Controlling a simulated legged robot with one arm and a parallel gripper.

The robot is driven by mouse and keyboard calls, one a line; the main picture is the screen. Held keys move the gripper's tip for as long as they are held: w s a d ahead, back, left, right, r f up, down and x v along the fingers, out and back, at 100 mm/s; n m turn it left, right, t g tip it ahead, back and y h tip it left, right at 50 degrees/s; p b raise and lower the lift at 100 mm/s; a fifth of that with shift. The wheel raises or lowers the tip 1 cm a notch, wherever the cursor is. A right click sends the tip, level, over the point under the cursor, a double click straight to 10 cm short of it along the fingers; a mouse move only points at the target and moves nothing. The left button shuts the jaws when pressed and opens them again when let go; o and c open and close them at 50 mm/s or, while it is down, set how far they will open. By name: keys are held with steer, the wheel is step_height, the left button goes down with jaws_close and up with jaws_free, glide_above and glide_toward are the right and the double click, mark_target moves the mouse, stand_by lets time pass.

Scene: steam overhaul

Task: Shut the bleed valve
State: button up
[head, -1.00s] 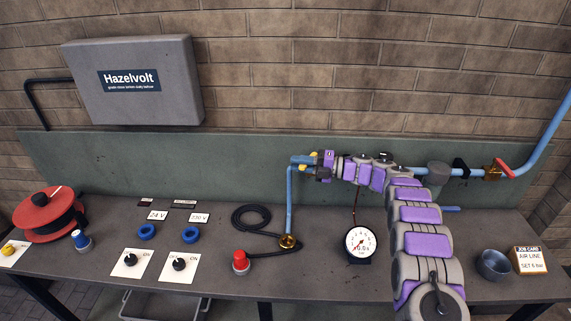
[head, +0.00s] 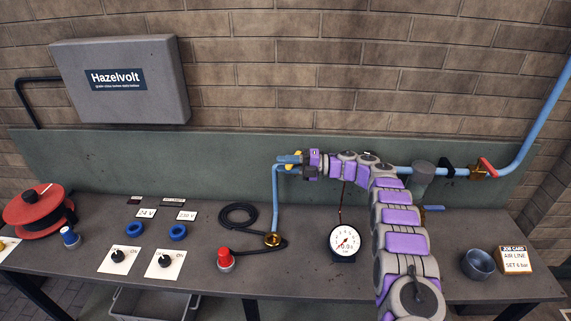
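A blue air pipe runs along the back board and bends down at its left end (head: 275,200) to a brass fitting (head: 272,239) on the bench. My gripper (head: 297,163) is at the pipe's upper left bend, reaching in from the right. Small yellow parts show by its fingertips, and I cannot tell whether they belong to a valve or to the fingers. The gripper's opening is too small and hidden to judge. No part is clearly marked as the bleed valve. A blue handle (head: 433,209) shows just right of my arm, partly hidden.
A dial gauge (head: 344,241) stands left of my arm. A red lever (head: 487,167) sits on a brass valve at the right. A red knob (head: 225,258), a grey bowl (head: 478,263), a job card (head: 514,259) and a red reel (head: 38,207) are on the bench.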

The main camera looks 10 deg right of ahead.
steer(key=o, duration=0.3)
steer(key=shift+d, duration=0.1)
steer(key=shift+r, duration=0.1)
